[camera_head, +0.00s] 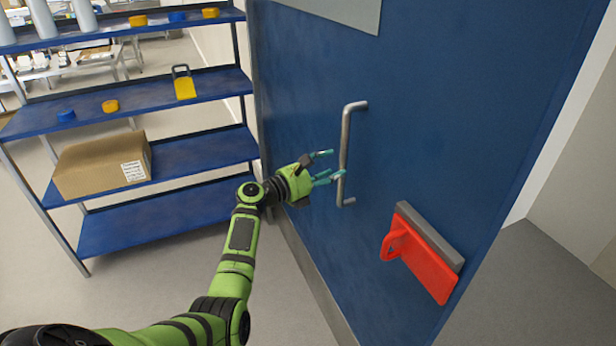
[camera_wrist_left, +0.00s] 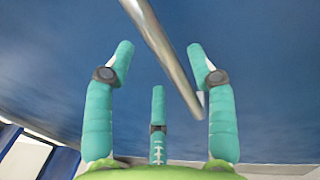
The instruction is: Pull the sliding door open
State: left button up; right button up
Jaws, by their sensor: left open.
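The blue sliding door (camera_head: 430,90) fills the middle and right of the head view and looks shut. Its grey metal handle (camera_head: 346,150) is a vertical bar on the door's left part. My left gripper (camera_head: 327,167) is just left of the handle's lower half, its teal fingers open towards the bar. In the left wrist view, the handle (camera_wrist_left: 160,45) runs slantwise between the spread fingers of my left gripper (camera_wrist_left: 165,75). Whether any finger touches the bar cannot be told. My right gripper is not in view.
A red plastic tool (camera_head: 425,262) hangs from a grey holder on the door, right of and below the handle. A blue shelf rack (camera_head: 165,150) with a cardboard box (camera_head: 100,167) stands left of the door. Grey floor is free at lower left.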

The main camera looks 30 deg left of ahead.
pick_arm(q)
jog(key=v, duration=0.7)
jog(key=shift+s, duration=0.3)
jog(key=shift+a, duration=0.1)
jog(key=s+d+f+m+g+y, duration=0.2)
jog(key=s+f+m+g, duration=0.1)
jog(key=f, duration=0.9)
jog(key=s+d+f+m+g+y, duration=0.1)
jog(key=s+d+f+m+g, duration=0.15)
jog(key=f, duration=1.05)
jog(key=s+d+f+m+g+y, duration=0.2)
jog(key=s+f+m+g, duration=0.35)
jog(key=s+f, duration=0.75)
jog(key=s+d+f+m+g+y, duration=0.1)
jog(key=s+d+f+m, duration=0.1)
jog(key=s+f+m, duration=0.4)
jog(key=s+d+f+m+g, duration=0.2)
jog(key=s+f+m, duration=0.4)
jog(key=s, duration=1.1)
jog(key=s+d+f+m+g+y, duration=0.1)
jog(key=s+d+f+m, duration=0.1)
jog(key=s+f+m, duration=0.4)
jog(key=s+m, duration=0.4)
jog(key=s, duration=0.2)
jog(key=shift+f+m+y, duration=0.3)
jog(key=shift+f, duration=0.05)
